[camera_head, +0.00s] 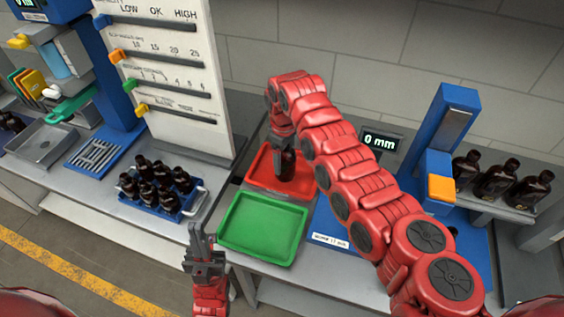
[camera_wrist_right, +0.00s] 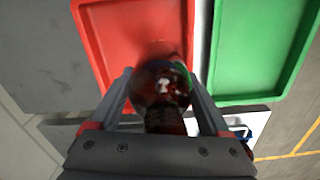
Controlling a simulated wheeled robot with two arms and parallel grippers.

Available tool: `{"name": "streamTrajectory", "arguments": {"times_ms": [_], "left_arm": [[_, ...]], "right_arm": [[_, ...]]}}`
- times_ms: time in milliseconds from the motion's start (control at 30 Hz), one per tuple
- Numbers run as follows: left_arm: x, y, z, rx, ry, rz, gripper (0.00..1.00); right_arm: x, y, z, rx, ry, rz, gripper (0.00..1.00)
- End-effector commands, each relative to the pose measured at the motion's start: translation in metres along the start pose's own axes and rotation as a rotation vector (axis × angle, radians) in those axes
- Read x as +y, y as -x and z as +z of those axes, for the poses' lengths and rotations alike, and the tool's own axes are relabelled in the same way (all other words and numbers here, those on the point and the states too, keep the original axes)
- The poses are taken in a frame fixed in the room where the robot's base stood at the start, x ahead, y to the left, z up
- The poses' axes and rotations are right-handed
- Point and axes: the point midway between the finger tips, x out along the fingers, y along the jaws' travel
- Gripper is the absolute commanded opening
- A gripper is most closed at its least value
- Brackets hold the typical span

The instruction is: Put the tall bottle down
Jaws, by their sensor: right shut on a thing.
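The tall bottle (camera_head: 288,165) is dark amber and upright, at the red tray (camera_head: 255,181) in the head view. My right gripper (camera_head: 284,150) is shut on the bottle from above. In the right wrist view the bottle (camera_wrist_right: 160,85) sits between the two fingers of the right gripper (camera_wrist_right: 160,92), over the red tray (camera_wrist_right: 125,25). I cannot tell whether its base touches the tray floor. My left gripper (camera_head: 197,240) is empty, left of the green tray, pointing up; its fingers look close together and I cannot tell whether they are open.
The green tray (camera_head: 262,228) lies just in front of the red tray. A blue crate (camera_head: 165,212) of several amber bottles stands to the left. A blue gauge (camera_head: 455,140) with a "0 mm" display (camera_head: 380,141) stands right. Several bottles (camera_head: 496,182) stand on a shelf at far right.

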Motion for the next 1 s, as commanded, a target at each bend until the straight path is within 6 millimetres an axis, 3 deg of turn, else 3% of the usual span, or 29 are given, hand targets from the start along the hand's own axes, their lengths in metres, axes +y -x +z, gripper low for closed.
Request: {"name": "streamTrajectory", "arguments": {"times_ms": [133, 233, 400, 733, 767, 867, 1000], "left_arm": [[0.0, -0.008, -0.001, 0.0, 0.0, 0.0, 0.0], [-0.001, -0.025, -0.004, 0.001, 0.0, 0.0, 0.0], [-0.001, -0.026, -0.004, 0.0, 0.0, 0.0, 0.0], [-0.001, -0.021, -0.004, 0.0, 0.0, 0.0, 0.0], [-0.001, -0.021, -0.004, 0.0, 0.0, 0.0, 0.0], [-0.001, -0.022, -0.004, 0.0, 0.0, 0.0, 0.0], [-0.001, -0.022, -0.004, 0.0, 0.0, 0.0, 0.0]], "right_arm": [[0.002, 0.005, -0.011, 0.006, -0.006, -0.005, 0.13], [0.001, -0.014, -0.009, 0.004, -0.008, -0.009, 0.13], [0.002, -0.033, -0.009, 0.007, -0.008, -0.005, 0.13], [0.003, -0.037, -0.009, 0.009, -0.008, -0.004, 0.13], [0.003, -0.037, -0.009, 0.009, -0.008, -0.004, 0.82], [0.003, -0.036, -0.009, 0.009, -0.008, -0.004, 1.0], [0.003, -0.036, -0.009, 0.008, -0.008, -0.004, 1.0]]}}
